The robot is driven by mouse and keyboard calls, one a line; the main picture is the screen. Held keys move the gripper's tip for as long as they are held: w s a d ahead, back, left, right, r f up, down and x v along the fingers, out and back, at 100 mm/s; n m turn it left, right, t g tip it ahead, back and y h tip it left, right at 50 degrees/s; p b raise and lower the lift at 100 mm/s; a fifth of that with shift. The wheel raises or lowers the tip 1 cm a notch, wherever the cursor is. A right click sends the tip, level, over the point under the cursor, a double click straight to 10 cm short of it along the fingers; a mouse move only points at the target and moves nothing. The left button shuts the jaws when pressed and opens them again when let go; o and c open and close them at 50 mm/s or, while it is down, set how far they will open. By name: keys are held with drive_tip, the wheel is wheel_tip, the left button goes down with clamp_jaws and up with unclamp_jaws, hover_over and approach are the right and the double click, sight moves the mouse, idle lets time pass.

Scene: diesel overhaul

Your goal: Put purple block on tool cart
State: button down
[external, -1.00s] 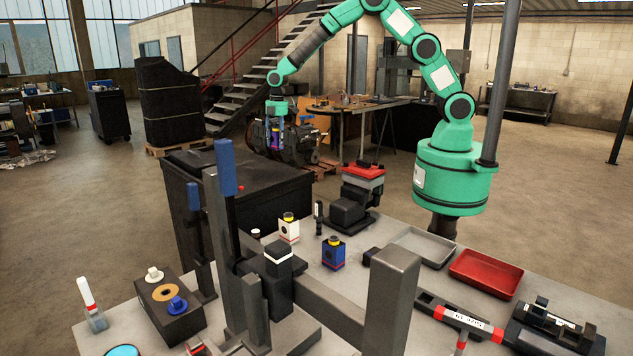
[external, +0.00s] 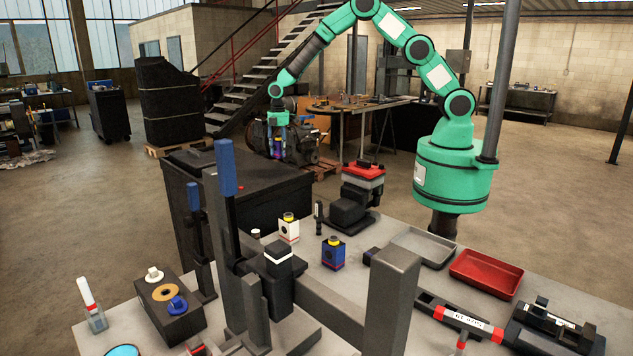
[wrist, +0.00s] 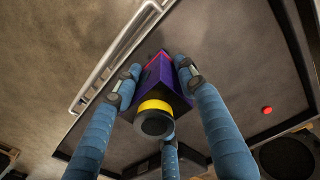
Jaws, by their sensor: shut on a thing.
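The purple block (wrist: 160,82) has a yellow ring and a dark round cap, and sits between the blue-sleeved fingers of my gripper (wrist: 160,88) in the wrist view. My gripper is shut on it. In the external view my gripper (external: 277,148) holds the block, small and partly hidden, over the far right part of the black tool cart (external: 185,180). The cart's dark top (wrist: 225,75) also shows beneath the block in the wrist view. Whether the block touches the top cannot be told.
A red button (external: 241,187) sits on the cart top. A pale rail (wrist: 105,60) runs along one cart edge. The near bench holds a white block (external: 288,229), a blue block (external: 333,254), a red tray (external: 487,273) and clamp posts. Most of the cart top is clear.

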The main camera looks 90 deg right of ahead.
drive_tip(key=shift+w, duration=0.2)
drive_tip(key=shift+w+d+f+p, duration=0.25)
drive_tip(key=shift+w+d+p, duration=0.2)
drive_tip(key=shift+w, duration=2.15)
drive_tip(key=shift+w+d+f+p, duration=0.2)
drive_tip(key=shift+w+d+p, duration=0.25)
drive_tip(key=shift+w, duration=2.1)
drive_tip(key=shift+w+d+f+p, duration=0.3)
drive_tip(key=shift+w+d, duration=0.3)
drive_tip(key=shift+w, duration=2)
drive_tip(key=shift+f+p, duration=0.45)
drive_tip(key=shift+f, duration=1.3)
drive_tip(key=c, duration=1.5)
unclamp_jaws()
drive_tip(key=shift+s+f, duration=0.1)
drive_tip(key=shift+f, duration=0.05)
drive_tip(key=o, duration=0.5)
drive_tip(key=shift+c, duration=0.2)
drive_tip(key=shift+r, duration=0.2)
